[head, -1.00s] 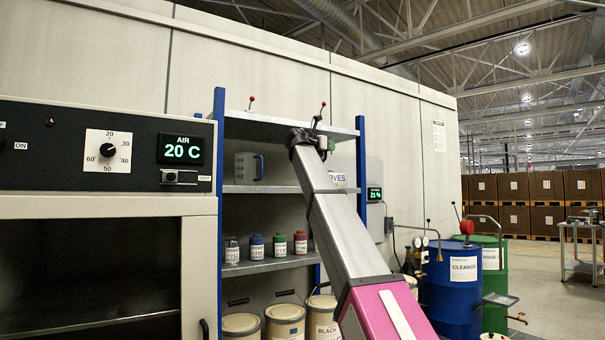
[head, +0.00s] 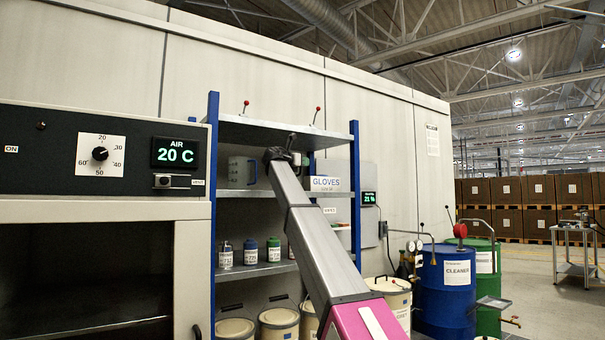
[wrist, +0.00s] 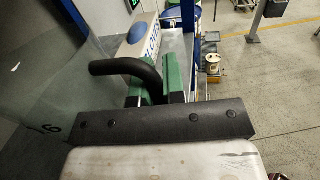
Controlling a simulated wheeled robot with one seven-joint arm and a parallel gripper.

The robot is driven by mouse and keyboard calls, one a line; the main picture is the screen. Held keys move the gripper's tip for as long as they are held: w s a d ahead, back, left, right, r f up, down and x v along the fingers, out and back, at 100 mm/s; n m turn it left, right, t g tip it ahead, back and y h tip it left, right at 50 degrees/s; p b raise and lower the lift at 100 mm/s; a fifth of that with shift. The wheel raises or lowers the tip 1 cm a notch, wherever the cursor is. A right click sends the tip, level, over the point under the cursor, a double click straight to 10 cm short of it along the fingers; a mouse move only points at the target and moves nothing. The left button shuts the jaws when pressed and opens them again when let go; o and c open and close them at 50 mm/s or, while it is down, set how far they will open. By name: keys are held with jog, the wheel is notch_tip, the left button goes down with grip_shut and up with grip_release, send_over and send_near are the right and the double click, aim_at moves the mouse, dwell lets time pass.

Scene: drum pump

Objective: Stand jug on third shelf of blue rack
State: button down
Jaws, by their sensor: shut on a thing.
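My gripper (wrist: 160,84) is shut on the black handle (wrist: 122,67) of the jug in the wrist view. The jug's pale translucent wall (wrist: 55,95) with scale marks fills the left. In the head view my arm covers the gripper's fingers. The blue rack (head: 213,200) has blue posts and grey shelves, and my wrist is in front of its upper bay. A grey container (head: 240,171) with a dark handle shows left of my wrist, above the second shelf from the top (head: 240,193). I cannot tell whether it is the held jug.
A box marked GLOVES (head: 325,184) is right of my wrist, close by the blue right post (head: 355,190). Paint drums (head: 278,321) stand below. A cabinet (head: 95,209) is at left, a blue drum (head: 447,285) at right.

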jog(key=shift+w+a+f, duration=0.1)
jog(key=shift+w+f, duration=0.05)
jog(key=shift+f, duration=0.85)
jog(key=shift+w+a+f, duration=0.1)
jog(key=shift+w+f, duration=0.05)
jog(key=shift+f, duration=0.8)
jog(key=shift+f, duration=0.15)
jog(key=c, duration=1.2)
grip_release()
jog(key=shift+s+a, duration=0.1)
jog(key=v, duration=0.7)
jog(key=shift+s+a, duration=0.1)
